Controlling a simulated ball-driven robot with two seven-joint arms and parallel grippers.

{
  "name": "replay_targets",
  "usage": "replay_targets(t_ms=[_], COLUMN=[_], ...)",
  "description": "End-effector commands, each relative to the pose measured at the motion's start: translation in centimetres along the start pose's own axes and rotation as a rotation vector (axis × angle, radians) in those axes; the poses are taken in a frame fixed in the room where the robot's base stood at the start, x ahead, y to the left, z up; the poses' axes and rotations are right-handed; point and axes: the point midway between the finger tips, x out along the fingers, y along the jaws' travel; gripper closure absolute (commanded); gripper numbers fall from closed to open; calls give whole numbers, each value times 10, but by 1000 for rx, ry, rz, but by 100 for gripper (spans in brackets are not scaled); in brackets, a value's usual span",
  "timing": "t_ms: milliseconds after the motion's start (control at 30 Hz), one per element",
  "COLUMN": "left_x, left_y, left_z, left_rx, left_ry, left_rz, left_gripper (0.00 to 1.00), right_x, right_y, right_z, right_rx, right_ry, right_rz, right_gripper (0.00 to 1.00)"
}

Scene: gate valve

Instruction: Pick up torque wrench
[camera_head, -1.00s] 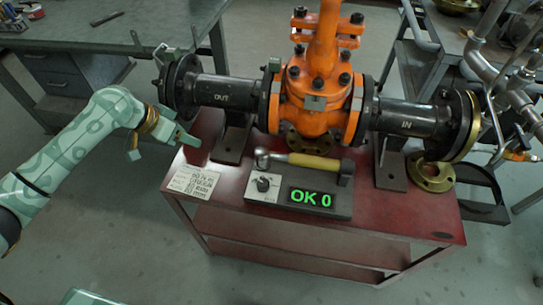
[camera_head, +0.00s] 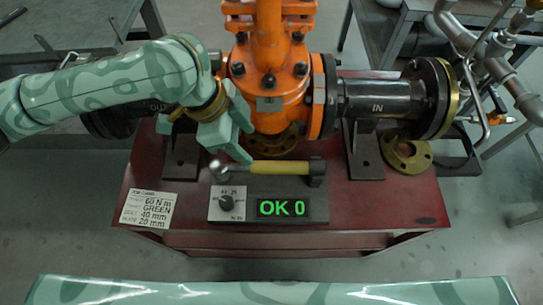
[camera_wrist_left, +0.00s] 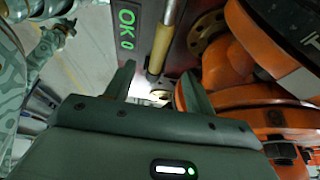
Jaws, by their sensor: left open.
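The torque wrench has a yellow handle (camera_head: 278,167) and a metal head at its left end. It lies across the grey tester (camera_head: 313,207), which shows a green "OK 0". My left gripper (camera_head: 243,145) is open and empty, pointing down, just behind and above the wrench's head end. The orange valve stands close beside this gripper. My right gripper is not in view.
The orange gate valve (camera_head: 266,70) and its black pipe (camera_head: 375,97) stand behind the wrench on the red table (camera_head: 395,205). A job card (camera_head: 148,209) lies at the table's left. The front right tabletop is clear.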

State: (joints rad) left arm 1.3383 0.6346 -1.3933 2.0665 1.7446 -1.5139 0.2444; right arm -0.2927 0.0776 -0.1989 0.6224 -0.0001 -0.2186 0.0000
Motion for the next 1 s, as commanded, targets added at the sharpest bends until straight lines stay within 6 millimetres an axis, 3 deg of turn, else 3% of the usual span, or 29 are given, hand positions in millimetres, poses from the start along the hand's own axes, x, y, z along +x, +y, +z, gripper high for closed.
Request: replay_targets(t_ms=[33,100,300,533,800,1000], left_x=[22,41,82,98,140,142], left_y=[0,0,0,-1,-2,-2], left_z=[4,4,3,2,5,2], left_rx=[-3,-4,-5,-5,-5,-4], left_ry=[1,1,2,2,3,2], left_rz=[10,11,8,4,7,0], left_gripper=[46,46,46,46,46,46], right_x=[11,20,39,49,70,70], right_y=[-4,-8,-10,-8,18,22], right_z=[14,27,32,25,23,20], right_rx=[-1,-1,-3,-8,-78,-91], right_ry=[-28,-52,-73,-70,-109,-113], right_rz=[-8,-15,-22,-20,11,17], right_gripper=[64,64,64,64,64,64])
